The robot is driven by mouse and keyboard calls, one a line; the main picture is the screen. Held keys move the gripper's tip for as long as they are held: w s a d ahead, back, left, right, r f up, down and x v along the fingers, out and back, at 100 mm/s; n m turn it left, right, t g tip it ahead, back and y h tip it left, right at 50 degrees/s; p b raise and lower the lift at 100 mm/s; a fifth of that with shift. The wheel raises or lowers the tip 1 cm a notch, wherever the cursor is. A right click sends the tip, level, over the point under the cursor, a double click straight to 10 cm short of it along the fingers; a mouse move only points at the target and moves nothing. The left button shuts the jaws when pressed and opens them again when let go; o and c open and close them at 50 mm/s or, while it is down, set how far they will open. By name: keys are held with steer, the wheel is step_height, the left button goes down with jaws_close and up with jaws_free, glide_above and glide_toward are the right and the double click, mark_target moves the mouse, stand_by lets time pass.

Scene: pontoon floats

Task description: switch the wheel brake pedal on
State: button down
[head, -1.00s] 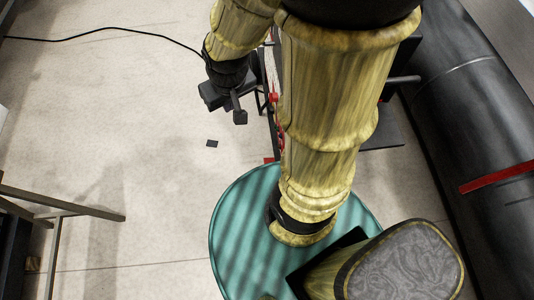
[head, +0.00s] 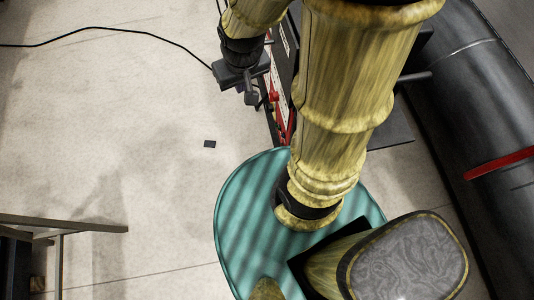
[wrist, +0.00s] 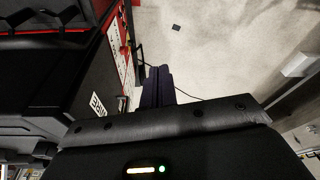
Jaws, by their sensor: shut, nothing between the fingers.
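My gripper (head: 250,97) is shut and empty, pointing down beside a dark machine with red parts. In the wrist view its closed dark fingers (wrist: 158,86) show in the middle, just right of the machine's side. Small red fittings (head: 274,97) stick out of the machine's side close to the right of the fingers. Red parts (wrist: 124,50) also show on that side in the wrist view. I cannot tell which of them, if any, is the wheel brake pedal or how it is set. My arm hides much of the machine in the head view.
The black machine (wrist: 66,72) fills the wrist view's left side. A big black float (head: 475,120) with a red band lies at the right. A black cable (head: 130,31) crosses the floor, and a small dark plate (head: 210,144) lies there. The floor at left is mostly clear.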

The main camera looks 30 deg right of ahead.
steer(key=w+d+f+m+g+h+b, duration=0.1)
steer(key=f+m+b, duration=0.6)
steer(key=f+b, duration=0.9)
steer(key=w+d+f+m+g+h+b, duration=0.2)
steer(key=w+d+f+m+b, duration=0.3)
steer(key=f+b, duration=1.1)
steer(key=w+d+f+m+g+h+b, duration=0.1)
steer(key=w+d+f+m+h+b, duration=0.2)
steer(key=f, duration=4.6)
steer(key=w+m+b, duration=0.4)
steer(key=m+b, duration=0.2)
steer(key=b, duration=0.7)
steer(key=shift+w+d+b, duration=0.25)
steer(key=shift+w+b, duration=0.05)
steer(key=shift+f, duration=0.15)
steer(key=b, duration=0.5)
glide_above(271, 161)
steer(key=a, duration=0.1)
steer(key=f, duration=0.8)
steer(key=shift+w+a+f, duration=0.2)
steer(key=shift+w+f, duration=0.05)
steer(key=shift+w, duration=0.15)
steer(key=f, duration=0.1)
steer(key=f+b, duration=0.2)
steer(key=shift+w+a+f, duration=0.1)
steer(key=shift+a, duration=0.15)
steer(key=shift+a+f, duration=0.1)
steer(key=shift+f, duration=0.25)
